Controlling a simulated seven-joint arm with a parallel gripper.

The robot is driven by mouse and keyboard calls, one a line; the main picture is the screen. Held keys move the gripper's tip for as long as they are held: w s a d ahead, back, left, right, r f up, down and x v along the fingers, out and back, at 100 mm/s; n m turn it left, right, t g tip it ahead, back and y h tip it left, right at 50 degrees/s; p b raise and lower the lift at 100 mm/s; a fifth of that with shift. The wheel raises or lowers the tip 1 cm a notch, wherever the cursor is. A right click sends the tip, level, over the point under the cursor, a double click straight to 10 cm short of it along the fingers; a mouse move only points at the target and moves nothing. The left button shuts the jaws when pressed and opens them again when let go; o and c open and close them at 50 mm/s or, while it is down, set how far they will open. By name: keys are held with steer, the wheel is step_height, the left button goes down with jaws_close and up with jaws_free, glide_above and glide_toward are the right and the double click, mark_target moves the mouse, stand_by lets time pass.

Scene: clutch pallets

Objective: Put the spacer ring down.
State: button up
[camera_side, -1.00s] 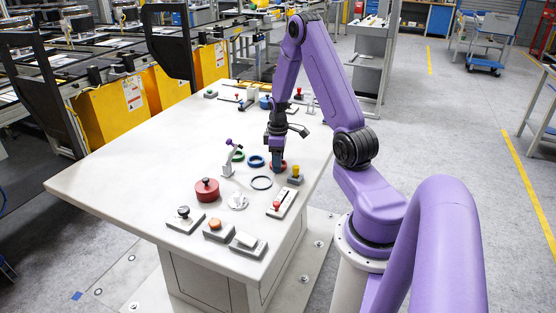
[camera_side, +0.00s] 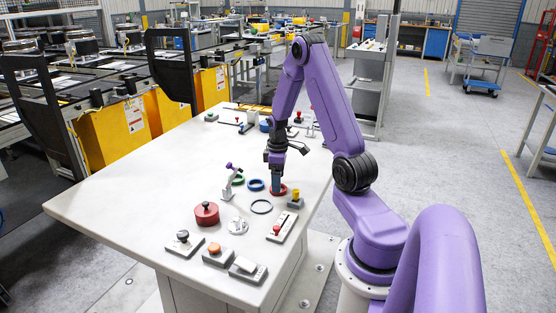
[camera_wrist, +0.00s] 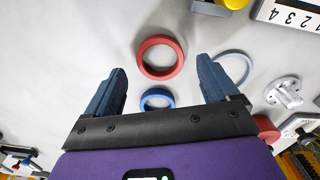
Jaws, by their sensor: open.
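Several rings lie flat on the pale table, and I cannot tell from their looks alone which is called the spacer ring. A red ring (camera_wrist: 178,57) lies flat between and just beyond my open fingertips in the wrist view; it also shows at the fingers in the side view (camera_side: 283,191). My gripper (camera_wrist: 160,70) is open, with blue-grey fingers apart on either side and nothing held. In the side view my gripper (camera_side: 278,186) points straight down at the red ring, low over the table.
A yellow-topped block (camera_side: 296,201) stands close on the right. A red cylinder (camera_side: 206,215), a grey disc fixture (camera_side: 238,226) and switch boxes are nearer the front. The table's left side is clear.

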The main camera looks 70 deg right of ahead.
step_height(320, 180, up, 9)
steer(key=s+a+r+n, duration=0.1)
steer(key=a+r+n, duration=0.1)
steer(key=a, duration=1)
steer(key=a+r+n, duration=0.2)
steer(key=a+r, duration=0.1)
steer(key=a, duration=1)
steer(key=s+a+n, duration=0.2)
steer(key=s+a, duration=0.3)
steer(key=s, duration=0.4)
steer(key=s+a+r+n, duration=0.1)
steer(key=s+a+n, duration=0.2)
steer(key=s+a, duration=0.2)
steer(key=s, duration=0.3)
steer(key=shift+s+a+r, duration=0.15)
steer(key=shift+s+r, duration=0.05)
steer(key=shift+s, duration=0.2)
